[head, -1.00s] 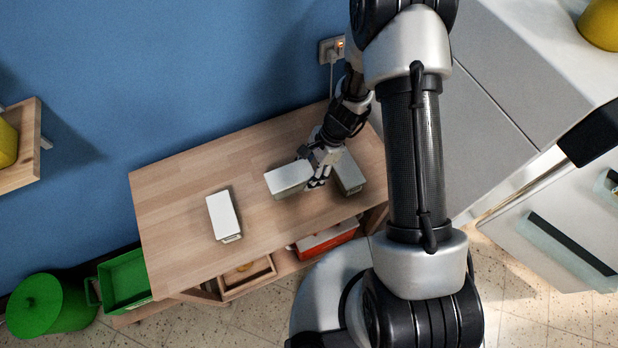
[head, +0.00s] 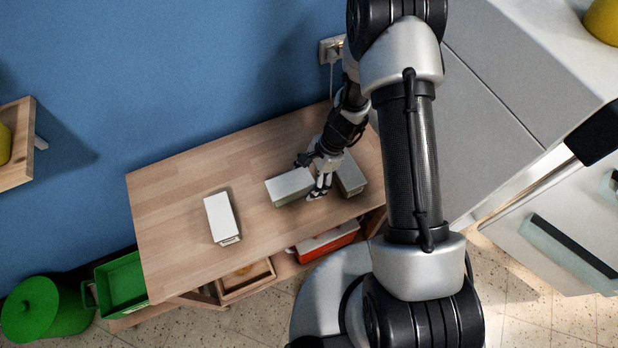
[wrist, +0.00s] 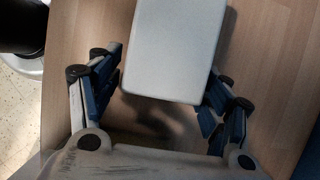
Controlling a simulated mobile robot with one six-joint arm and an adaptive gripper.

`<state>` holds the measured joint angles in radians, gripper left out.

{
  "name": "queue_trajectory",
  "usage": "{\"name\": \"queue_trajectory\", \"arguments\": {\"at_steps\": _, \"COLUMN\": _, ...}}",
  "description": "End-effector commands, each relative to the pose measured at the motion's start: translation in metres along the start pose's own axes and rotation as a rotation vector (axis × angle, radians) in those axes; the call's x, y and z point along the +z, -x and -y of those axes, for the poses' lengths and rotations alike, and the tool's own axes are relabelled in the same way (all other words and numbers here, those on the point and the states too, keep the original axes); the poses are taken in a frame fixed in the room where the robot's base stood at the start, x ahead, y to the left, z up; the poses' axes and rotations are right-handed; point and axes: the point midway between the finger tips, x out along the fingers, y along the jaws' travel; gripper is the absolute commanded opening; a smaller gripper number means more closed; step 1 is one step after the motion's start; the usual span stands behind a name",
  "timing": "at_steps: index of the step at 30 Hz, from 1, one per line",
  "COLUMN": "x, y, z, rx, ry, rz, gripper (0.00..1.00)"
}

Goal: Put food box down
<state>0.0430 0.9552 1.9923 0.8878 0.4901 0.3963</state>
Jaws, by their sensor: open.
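A white and grey food box (head: 289,187) is on the wooden table, right of the table's middle. My gripper (head: 312,178) is at the right end of this box, low over the table. In the wrist view the box (wrist: 175,45) lies ahead, with its near end between my gripper's fingers (wrist: 162,88). The fingers are spread apart, with a gap beside the box on the left and a smaller one on the right. Two similar boxes are on the table: a white one (head: 221,217) to the left and a grey one (head: 350,176) to the right, partly hidden by my gripper.
The wooden table (head: 175,195) has clear room at the left and back. Below it are a green crate (head: 122,282), a small wooden tray (head: 246,280) and a red box (head: 326,241). A wall socket (head: 331,50) is behind; grey cabinets (head: 500,105) stand at the right.

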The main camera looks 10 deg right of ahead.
Motion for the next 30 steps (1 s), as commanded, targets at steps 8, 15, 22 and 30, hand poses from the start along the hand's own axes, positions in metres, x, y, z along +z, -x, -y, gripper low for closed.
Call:
{"name": "queue_trajectory", "arguments": {"at_steps": 8, "x": 0.001, "y": 0.002, "z": 0.000, "rx": 0.000, "ry": 0.000, "rz": 0.000, "gripper": 0.72}}
{"name": "queue_trajectory", "arguments": {"at_steps": 15, "x": 0.002, "y": 0.038, "z": 0.001, "rx": -0.004, "ry": -0.001, "rz": -0.001, "gripper": 0.72}}
{"name": "queue_trajectory", "arguments": {"at_steps": 22, "x": 0.002, "y": 0.088, "z": 0.001, "rx": -0.004, "ry": -0.001, "rz": -0.002, "gripper": 0.72}}
{"name": "queue_trajectory", "arguments": {"at_steps": 30, "x": 0.002, "y": 0.120, "z": 0.000, "rx": -0.001, "ry": 0.001, "rz": 0.000, "gripper": 0.72}}
